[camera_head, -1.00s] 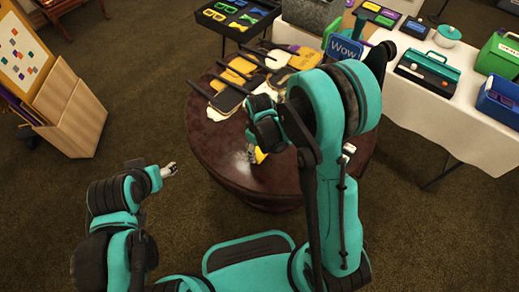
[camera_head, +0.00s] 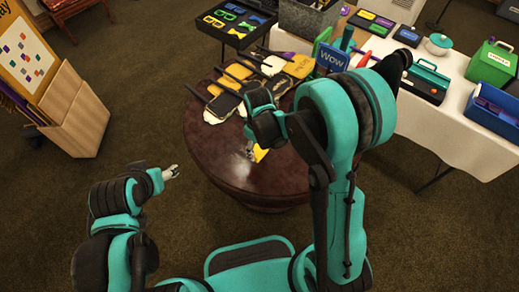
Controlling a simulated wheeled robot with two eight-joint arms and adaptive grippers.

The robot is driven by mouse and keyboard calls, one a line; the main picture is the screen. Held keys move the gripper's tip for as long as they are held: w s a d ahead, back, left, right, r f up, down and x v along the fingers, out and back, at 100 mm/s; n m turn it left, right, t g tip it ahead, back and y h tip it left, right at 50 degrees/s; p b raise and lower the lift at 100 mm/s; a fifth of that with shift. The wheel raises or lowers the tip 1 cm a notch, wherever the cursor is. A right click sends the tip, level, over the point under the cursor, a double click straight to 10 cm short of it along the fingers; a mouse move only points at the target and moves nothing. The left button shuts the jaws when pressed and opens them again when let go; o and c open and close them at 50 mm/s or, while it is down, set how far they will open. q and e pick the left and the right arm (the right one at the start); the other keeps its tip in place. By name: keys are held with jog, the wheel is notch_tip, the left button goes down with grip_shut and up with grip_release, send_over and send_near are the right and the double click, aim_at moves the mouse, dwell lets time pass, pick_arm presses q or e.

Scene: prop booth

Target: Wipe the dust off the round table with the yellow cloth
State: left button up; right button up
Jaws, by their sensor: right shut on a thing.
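The round table (camera_head: 215,165) is dark reddish brown and glossy, in the middle of the head view. My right gripper (camera_head: 250,149) is low over the table's front middle part, shut on the yellow cloth (camera_head: 260,154). Only a small yellow piece of the cloth shows; my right arm and gripper hide the rest. No clear dust patch shows on the bare front part of the tabletop; the part behind my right arm is hidden. My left gripper (camera_head: 174,172) is off the table's left side, over the carpet, with no object seen in it; its fingers are too small to judge.
Several paddle-like signs with black handles (camera_head: 226,104) lie on the table's far side. A blue "Wow" sign (camera_head: 331,58) is behind them. A white-clothed table (camera_head: 452,128) with boxes stands at right, a black tray (camera_head: 236,33) at the back, a wooden holder (camera_head: 88,118) at left.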

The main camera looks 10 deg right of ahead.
jog(key=shift+r+p, duration=0.35)
jog(key=shift+r, duration=0.45)
